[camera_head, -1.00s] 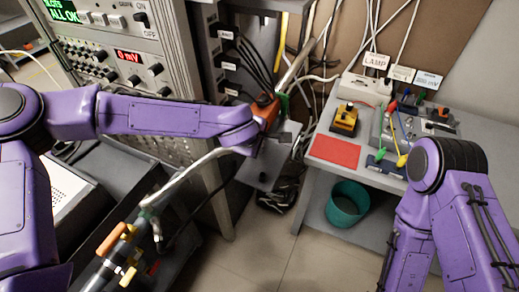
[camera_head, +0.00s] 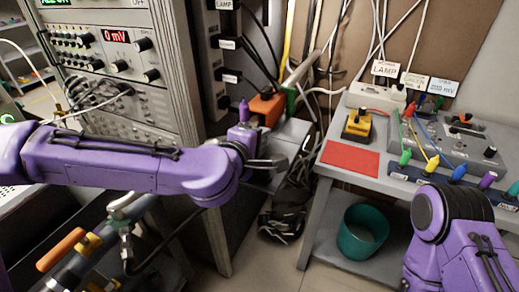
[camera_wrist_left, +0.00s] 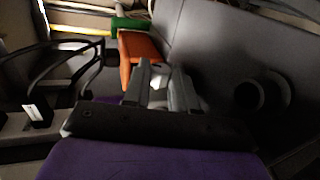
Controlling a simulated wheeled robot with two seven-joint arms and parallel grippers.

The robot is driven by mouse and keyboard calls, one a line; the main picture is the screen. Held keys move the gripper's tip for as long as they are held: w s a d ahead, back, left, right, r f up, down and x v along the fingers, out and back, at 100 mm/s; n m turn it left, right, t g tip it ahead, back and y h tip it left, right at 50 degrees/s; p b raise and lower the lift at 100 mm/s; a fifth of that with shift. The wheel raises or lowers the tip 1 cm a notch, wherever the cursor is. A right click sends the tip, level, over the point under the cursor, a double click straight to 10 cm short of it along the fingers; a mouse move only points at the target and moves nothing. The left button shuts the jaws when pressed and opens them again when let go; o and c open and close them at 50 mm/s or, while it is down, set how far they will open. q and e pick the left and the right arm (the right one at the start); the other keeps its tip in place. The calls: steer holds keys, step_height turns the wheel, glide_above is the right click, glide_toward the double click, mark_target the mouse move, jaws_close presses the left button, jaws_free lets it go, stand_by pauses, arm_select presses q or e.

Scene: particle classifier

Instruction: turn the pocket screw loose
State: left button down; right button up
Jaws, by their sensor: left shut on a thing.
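My left gripper (camera_head: 262,164) reaches in from the left, beside the equipment rack. In the left wrist view its grey fingers (camera_wrist_left: 163,88) are close together on a small pale thing (camera_wrist_left: 159,82), too dark and small to name. I cannot make out the pocket screw for sure. An orange block (camera_head: 268,108) with a green part (camera_head: 291,100) stands behind the gripper. In the wrist view the orange block (camera_wrist_left: 140,46) is just beyond the fingertips. My right gripper is not in view.
The rack (camera_head: 165,85) stands left of the gripper, with hanging cables. The grey bench (camera_head: 325,205) at right carries a red mat (camera_head: 348,159), a yellow-black box (camera_head: 357,125) and coloured handles in a holder. A teal bin (camera_head: 362,231) stands under it.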

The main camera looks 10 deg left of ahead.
arm_select(q)
steer(key=shift+a, duration=0.1)
stand_by(0.3)
steer(key=c, duration=0.9)
jaws_free()
steer(key=shift+s, duration=0.1)
